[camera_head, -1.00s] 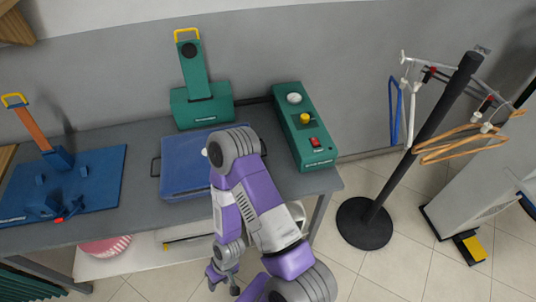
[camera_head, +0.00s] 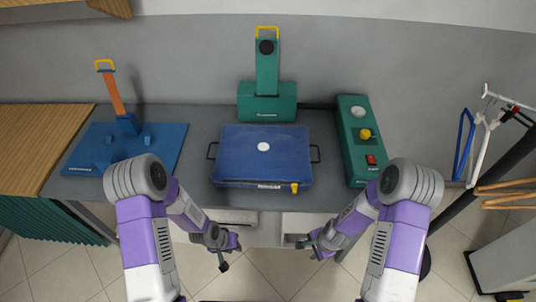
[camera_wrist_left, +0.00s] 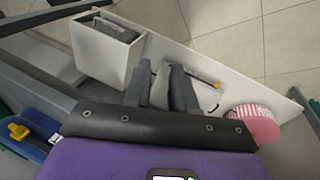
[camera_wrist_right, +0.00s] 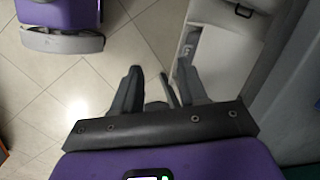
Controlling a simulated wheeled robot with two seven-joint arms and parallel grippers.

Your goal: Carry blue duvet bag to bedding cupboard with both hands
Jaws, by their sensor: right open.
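The blue duvet bag (camera_head: 262,170) lies flat on the grey table (camera_head: 205,150), with a black loop handle on its left and right sides, a white disc on top and a yellow tag at its front right corner. My left gripper (camera_head: 228,258) is in front of the table, below and left of the bag, and looks open and empty. My right gripper (camera_head: 302,240) is open and empty in front of the table, below and right of the bag. Neither touches the bag. I cannot identify the bedding cupboard.
A green press (camera_head: 267,100) stands behind the bag, a green control box (camera_head: 355,140) to its right, and a blue board with an orange handle (camera_head: 165,140) to its left. A rack with hangers (camera_head: 480,135) is at the right. A pink striped item (camera_wrist_left: 252,122) sits on the lower shelf.

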